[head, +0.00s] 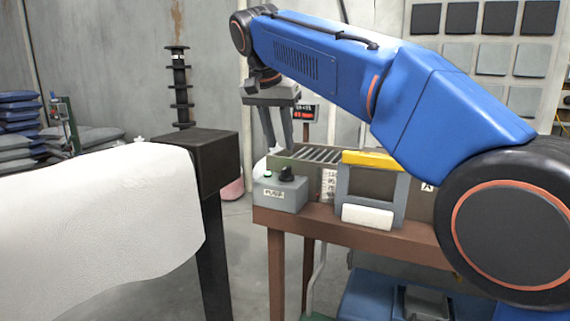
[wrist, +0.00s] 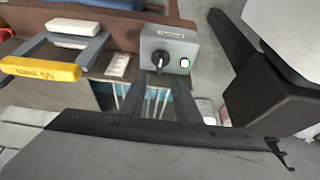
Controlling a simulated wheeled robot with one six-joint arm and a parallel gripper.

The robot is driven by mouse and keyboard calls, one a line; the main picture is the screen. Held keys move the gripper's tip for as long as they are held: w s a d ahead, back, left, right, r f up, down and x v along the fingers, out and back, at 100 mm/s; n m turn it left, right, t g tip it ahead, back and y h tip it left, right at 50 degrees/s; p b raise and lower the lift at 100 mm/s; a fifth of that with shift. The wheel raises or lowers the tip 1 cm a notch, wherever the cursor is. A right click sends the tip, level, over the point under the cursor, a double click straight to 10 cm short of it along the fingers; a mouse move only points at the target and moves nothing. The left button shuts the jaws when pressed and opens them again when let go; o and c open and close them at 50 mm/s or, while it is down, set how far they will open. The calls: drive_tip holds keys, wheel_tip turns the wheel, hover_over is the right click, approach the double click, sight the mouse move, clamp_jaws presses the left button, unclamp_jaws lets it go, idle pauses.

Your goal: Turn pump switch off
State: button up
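The grey pump switch box (head: 278,194), labelled PUMP, sits at the left end of the brown bench. Its black rotary knob (head: 286,174) is on top, beside a small green lamp (head: 267,174). In the wrist view the box (wrist: 172,46) shows with its knob (wrist: 158,60) and a bright, whitish lamp (wrist: 184,62). The knob's handle runs roughly up and down in that picture; its marked position is unreadable. My gripper (head: 279,148) points down above the box, fingers apart and empty. In the wrist view its fingers (wrist: 168,84) lie below the knob, apparently not touching it.
A yellow-topped grey frame (head: 374,160) and a white block (head: 367,217) are on the brown bench (head: 330,226), right of the box. A black post (head: 216,163) with white sheet (head: 100,220) stands to the left. A small red-lit display (head: 303,114) is behind my gripper.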

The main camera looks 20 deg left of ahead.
sight(286, 167)
drive_tip(key=x, duration=0.8)
drive_tip(key=shift+f, duration=0.15)
clamp_jaws()
